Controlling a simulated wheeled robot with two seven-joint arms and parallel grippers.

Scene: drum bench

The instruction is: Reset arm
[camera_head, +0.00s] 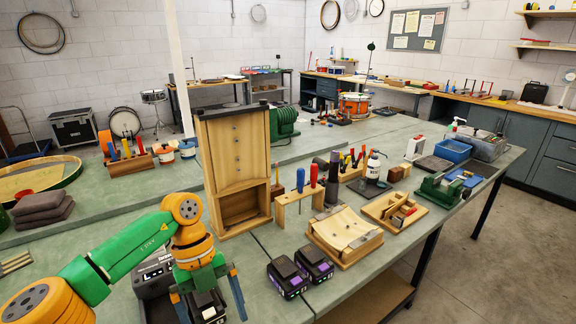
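My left arm comes in from the left, green and orange. Its gripper (210,304) points down over the near bench edge with its two blue-tipped fingers spread apart. A dark block with a pale label (208,308) shows between the fingers; I cannot tell whether they touch it. A dark charger-like box (154,277) stands just left of the gripper, partly hidden by the arm. My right gripper is not in view.
Two black-and-purple batteries (287,277) (315,263) sit right of the gripper. A tall wooden cabinet (223,150) stands behind it. A tool rack (298,204) and a wooden cradle (344,236) are farther right. Folded grey cloths (42,207) lie left on the green bench.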

